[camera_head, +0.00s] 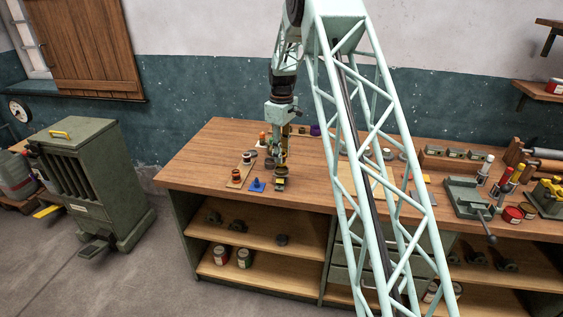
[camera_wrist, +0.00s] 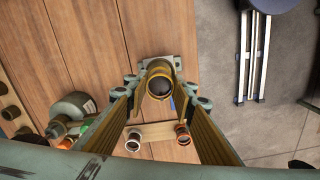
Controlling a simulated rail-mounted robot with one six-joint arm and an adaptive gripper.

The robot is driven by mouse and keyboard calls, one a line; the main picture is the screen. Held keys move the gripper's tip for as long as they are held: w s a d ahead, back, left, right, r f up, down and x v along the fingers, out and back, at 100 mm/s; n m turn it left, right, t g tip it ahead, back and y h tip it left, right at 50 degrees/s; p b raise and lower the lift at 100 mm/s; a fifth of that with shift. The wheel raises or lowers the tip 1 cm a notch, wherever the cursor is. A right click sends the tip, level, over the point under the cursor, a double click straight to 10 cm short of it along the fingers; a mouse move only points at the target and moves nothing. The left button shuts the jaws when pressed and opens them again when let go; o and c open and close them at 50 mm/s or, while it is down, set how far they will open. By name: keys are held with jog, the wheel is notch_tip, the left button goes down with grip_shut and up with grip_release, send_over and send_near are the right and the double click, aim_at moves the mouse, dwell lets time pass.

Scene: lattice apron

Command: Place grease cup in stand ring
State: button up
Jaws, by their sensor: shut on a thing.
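My gripper (camera_wrist: 160,92) is shut on a round brass-rimmed cup with a dark inside (camera_wrist: 160,83), which I take to be the grease cup. In the head view my gripper (camera_head: 279,168) points down over the front left part of the workbench, with the yellow and dark cup (camera_head: 280,183) at its tip. I cannot tell how far the cup is above the wood. A pale board carries an orange-rimmed ring piece (camera_wrist: 182,135) and a white-rimmed one (camera_wrist: 133,146). In the head view these are left of my gripper. I cannot tell which piece is the stand ring.
A small blue object (camera_head: 257,185) lies between the board and my gripper. An orange-topped item (camera_head: 262,138) and a purple one (camera_head: 315,130) stand behind. The workbench (camera_head: 195,165) has bare wood at its left end. A vise (camera_head: 468,197) stands on the right.

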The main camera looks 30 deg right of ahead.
jog(key=shift+f, duration=0.1)
jog(key=shift+f, duration=1.65)
jog(key=shift+f, duration=0.2)
jog(key=o, duration=0.9)
jog(key=shift+r, duration=0.15)
notch_tip(320, 180, up, 12)
jog(key=shift+f, duration=0.15)
jog(key=shift+r, duration=0.2)
jog(key=shift+r, duration=0.1)
